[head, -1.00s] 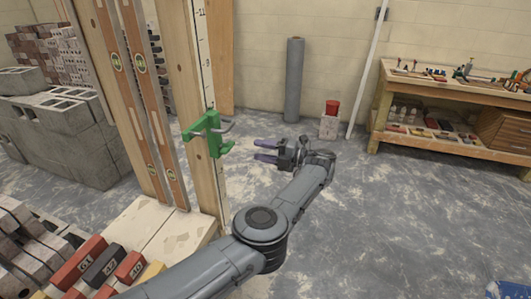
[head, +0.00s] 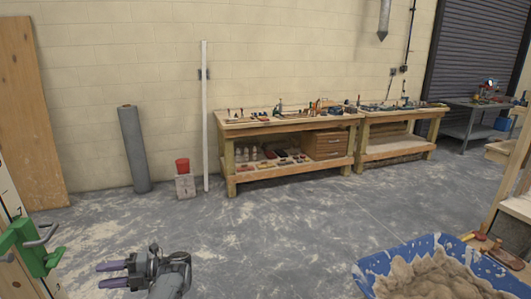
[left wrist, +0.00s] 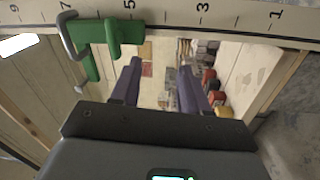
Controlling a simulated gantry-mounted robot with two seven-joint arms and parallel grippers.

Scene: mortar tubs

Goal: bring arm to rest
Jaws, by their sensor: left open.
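My left gripper (head: 102,276) is at the lower left of the head view, with its purple fingers apart and nothing between them. It points left, towards the green bracket (head: 30,245) on the upright post, with a visible gap to it. In the left wrist view the two fingers (left wrist: 160,72) are also spread and empty. The green bracket (left wrist: 100,40) with its grey hook lies beyond them at upper left, against the numbered scale strip (left wrist: 205,18). Most of my left arm is outside the head view. My right gripper does not show.
A blue tub (head: 370,268) of mortar stands at lower right. Workbenches (head: 290,126) with tools line the back wall. The middle floor is clear.

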